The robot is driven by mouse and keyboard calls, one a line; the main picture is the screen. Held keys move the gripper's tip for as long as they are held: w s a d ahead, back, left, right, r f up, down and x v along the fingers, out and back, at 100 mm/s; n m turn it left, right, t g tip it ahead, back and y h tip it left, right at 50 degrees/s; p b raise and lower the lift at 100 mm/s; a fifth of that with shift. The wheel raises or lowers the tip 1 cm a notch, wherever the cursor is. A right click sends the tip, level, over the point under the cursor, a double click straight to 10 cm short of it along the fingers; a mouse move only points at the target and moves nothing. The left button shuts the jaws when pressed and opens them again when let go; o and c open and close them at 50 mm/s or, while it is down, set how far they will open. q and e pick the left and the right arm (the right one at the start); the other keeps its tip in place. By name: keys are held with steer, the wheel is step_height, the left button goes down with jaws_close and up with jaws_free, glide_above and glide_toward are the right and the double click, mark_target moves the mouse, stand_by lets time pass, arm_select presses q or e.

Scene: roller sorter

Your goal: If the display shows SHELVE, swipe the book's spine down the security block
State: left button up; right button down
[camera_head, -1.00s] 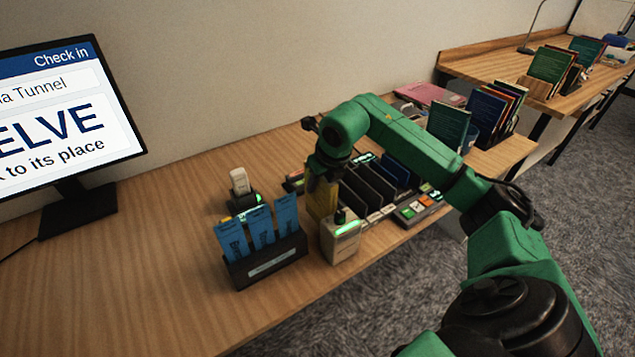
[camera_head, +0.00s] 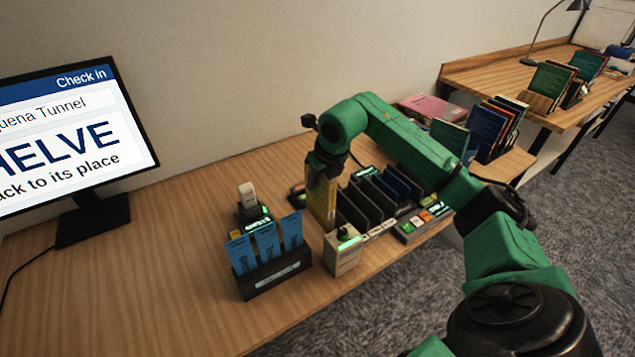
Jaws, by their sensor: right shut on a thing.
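The display (camera_head: 70,135) at the left reads "Check in" and "HELVE", its first letter cut off by the frame edge, with "back to its place" below. My right gripper (camera_head: 325,178) points down over the desk and is shut on a yellow book (camera_head: 320,202), held upright. The book is just behind and left of a pale block with a green light on top (camera_head: 343,250), probably the security block. I cannot tell whether they touch. The fingertips are partly hidden by the wrist. My left gripper is not in view.
A black holder with blue cards (camera_head: 268,262) and a small scanner on a stand (camera_head: 248,202) stand left of the block. A dark slotted rack (camera_head: 372,200) and a button panel (camera_head: 424,220) lie to the right. The desk's front left is clear.

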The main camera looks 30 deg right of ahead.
step_height(320, 180, up, 7)
steer(key=p, duration=0.4)
steer(key=shift+p, duration=0.3)
